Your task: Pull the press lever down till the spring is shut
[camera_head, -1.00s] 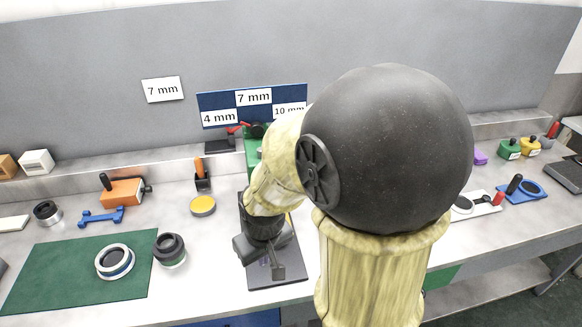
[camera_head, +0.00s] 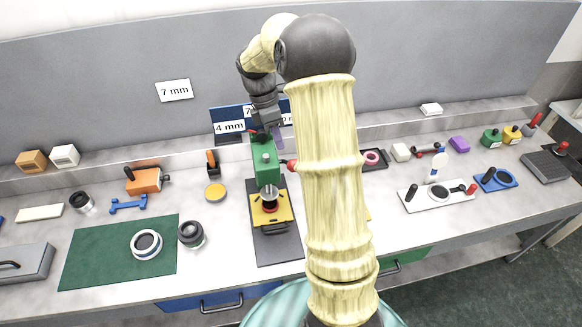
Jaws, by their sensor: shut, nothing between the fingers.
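The press has a green head (camera_head: 264,163) above a yellow plate (camera_head: 284,205) on a dark base (camera_head: 280,250). A short shiny part, likely the spring, and a dark red piece (camera_head: 269,205) stand under the head; how far the spring is compressed is too small to tell. A red knob (camera_head: 290,164), likely the lever's end, shows right of the head, beside my arm; the rest of the lever is hidden. My gripper (camera_head: 268,134) is shut and empty, at the top rear of the head. I cannot tell whether it touches anything.
My arm covers the bench right of the press. Left are a yellow-lidded tin (camera_head: 215,192), a dark ring (camera_head: 191,235) and a green mat (camera_head: 100,262). Blue size signs (camera_head: 228,113) stand behind. A white board (camera_head: 425,198) lies to the right.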

